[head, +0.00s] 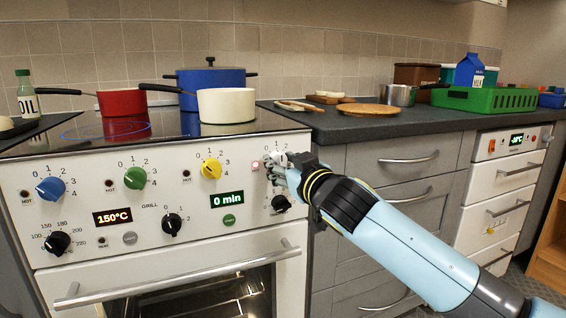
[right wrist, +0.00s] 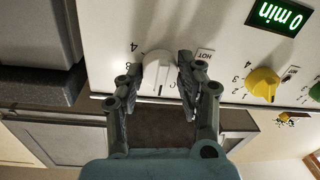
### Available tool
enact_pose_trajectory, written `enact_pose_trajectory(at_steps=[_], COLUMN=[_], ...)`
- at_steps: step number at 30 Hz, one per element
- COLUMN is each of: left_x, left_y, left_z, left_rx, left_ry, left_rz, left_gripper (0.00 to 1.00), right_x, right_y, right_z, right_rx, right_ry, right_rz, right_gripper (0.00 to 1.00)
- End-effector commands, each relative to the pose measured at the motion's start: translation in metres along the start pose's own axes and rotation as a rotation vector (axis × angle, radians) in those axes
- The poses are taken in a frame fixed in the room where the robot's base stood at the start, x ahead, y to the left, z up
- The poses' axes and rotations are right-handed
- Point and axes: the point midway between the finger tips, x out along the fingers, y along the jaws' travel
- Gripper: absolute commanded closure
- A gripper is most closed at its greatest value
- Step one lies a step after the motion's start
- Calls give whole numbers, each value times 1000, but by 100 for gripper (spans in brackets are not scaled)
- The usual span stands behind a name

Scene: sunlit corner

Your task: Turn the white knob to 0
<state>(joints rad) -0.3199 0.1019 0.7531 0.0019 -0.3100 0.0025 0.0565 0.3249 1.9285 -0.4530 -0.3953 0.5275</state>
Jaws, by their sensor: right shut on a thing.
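The white knob (right wrist: 156,69) sits on the stove's front panel, at the right end of the upper knob row. In the right wrist view, which shows the panel upside down, a dark line on it points towards the bottom of the picture. I cannot read for sure which number it meets. My right gripper (right wrist: 160,74) is shut on the knob, one finger on each side. In the head view my right gripper (head: 279,167) covers most of the knob. The fingers hide some of the numbers around it. My left gripper is not in view.
Blue (head: 51,188), green (head: 134,178) and yellow (head: 211,168) knobs are left of it. A black knob (head: 281,203) lies just below my gripper. The oven handle (head: 180,272) sticks out below. Pots, including a cream one (head: 226,106), stand on the cooktop.

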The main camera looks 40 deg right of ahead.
Motion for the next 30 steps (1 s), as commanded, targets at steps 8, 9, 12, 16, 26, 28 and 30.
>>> enact_pose_trajectory(at_steps=[8, 9, 12, 16, 26, 28, 30], left_x=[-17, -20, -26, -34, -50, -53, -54], left_y=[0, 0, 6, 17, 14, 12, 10], left_z=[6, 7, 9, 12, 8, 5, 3], left_rx=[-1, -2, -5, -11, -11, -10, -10], left_ry=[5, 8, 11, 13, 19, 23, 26], left_rz=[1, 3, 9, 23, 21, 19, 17], left_gripper=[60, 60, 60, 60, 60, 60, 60], right_x=[0, 0, 0, 0, 0, 0, 0], right_y=[1, 1, 1, 1, 0, 0, 0], right_z=[-4, -5, -5, -5, -3, -2, -2], right_rx=[-148, -179, -261, -368, -583, -614, -639], right_ry=[-12, -14, -20, -28, -44, -46, -48], right_rz=[-2, -2, -3, -5, -9, -9, -9], right_gripper=[96, 96, 96, 96, 96, 96, 96])
